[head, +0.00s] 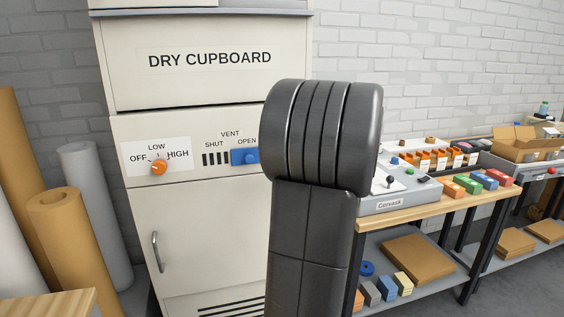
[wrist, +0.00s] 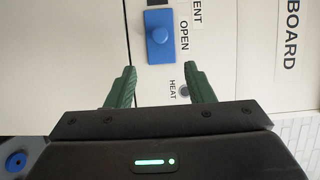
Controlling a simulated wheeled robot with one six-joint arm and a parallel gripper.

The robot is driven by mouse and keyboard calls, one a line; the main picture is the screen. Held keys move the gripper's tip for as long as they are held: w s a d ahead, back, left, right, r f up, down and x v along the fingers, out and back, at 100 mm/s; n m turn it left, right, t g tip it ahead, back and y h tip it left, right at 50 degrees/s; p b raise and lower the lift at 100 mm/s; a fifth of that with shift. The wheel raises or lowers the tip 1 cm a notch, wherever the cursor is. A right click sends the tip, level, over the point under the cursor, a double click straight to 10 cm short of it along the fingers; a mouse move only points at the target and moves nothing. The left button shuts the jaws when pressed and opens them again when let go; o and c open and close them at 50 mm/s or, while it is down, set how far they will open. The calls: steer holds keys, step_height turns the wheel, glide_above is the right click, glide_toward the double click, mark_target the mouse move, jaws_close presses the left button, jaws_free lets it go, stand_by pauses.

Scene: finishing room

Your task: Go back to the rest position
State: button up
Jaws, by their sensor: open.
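My gripper (wrist: 160,68) shows in the wrist view with its two green fingers spread apart and nothing between them. It faces the front of the dry cupboard (head: 190,60). The blue vent slider (wrist: 160,52) is just beyond the fingertips, beside the word OPEN, and I see no finger touching it. In the head view the vent slider (head: 238,157) sits at the OPEN end, right of the dark slots. My own dark arm stands upright mid-picture and hides the gripper there.
The orange dial (head: 159,167) appears turned toward LOW. Rolls (head: 70,235) stand at the left. A workbench (head: 425,208) with a grey machine, coloured blocks and a lower shelf is right of my arm. A wooden surface (head: 50,303) edges in at lower left.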

mark_target(246, 160)
steer(key=p+x, duration=0.1)
steer(key=x, duration=0.3)
steer(key=p+x, duration=0.1)
steer(key=x, duration=0.4)
steer(key=p+x, duration=0.1)
steer(key=x, duration=0.3)
steer(key=shift+s+a+r, duration=0.1)
steer(key=shift+a, duration=0.35)
steer(key=shift+s+a, duration=0.25)
steer(key=shift+a, duration=0.3)
